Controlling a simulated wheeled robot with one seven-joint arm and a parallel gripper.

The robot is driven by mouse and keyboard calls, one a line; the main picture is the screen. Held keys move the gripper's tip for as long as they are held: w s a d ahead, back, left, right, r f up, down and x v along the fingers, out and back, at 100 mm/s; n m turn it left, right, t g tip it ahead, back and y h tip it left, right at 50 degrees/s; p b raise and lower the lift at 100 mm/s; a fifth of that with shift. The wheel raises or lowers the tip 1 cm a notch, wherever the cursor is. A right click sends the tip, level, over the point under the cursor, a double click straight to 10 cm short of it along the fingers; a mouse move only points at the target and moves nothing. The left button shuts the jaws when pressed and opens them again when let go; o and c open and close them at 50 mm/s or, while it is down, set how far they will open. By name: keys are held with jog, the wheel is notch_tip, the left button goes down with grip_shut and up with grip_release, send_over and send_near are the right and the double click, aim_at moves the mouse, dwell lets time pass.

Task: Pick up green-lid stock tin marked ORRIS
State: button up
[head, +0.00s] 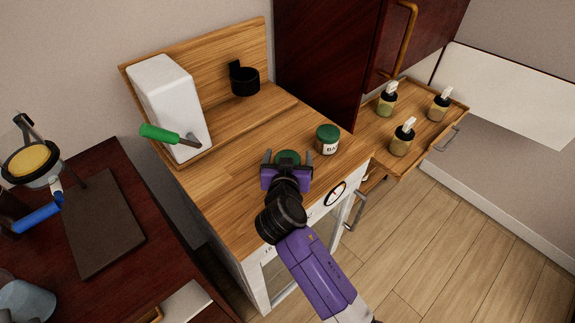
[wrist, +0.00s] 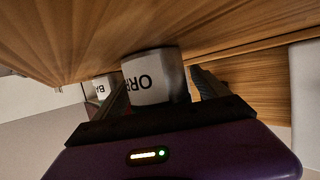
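The green-lid tin marked with letters that read as OR, partly cut off (wrist: 150,80), stands on the wooden counter; its green lid shows in the head view (head: 287,157). My gripper (head: 287,155) is low over the counter with one finger on each side of this tin. In the wrist view the gripper (wrist: 162,88) is open; a gap shows between the tin and the right finger, while the left finger is close to the tin's side. My purple gripper body hides the tin's lower part in the head view.
A second green-lid tin marked BA (head: 328,140) stands just right of my gripper. A white dispenser with a green handle (head: 165,100) and a black cup holder (head: 245,82) are behind. Pump bottles (head: 402,138) stand on a wooden tray (head: 370,140) at the right.

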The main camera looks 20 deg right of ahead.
jog(key=c, duration=1.4)
jog(key=shift+c, duration=0.7)
jog(key=shift+r, duration=0.15)
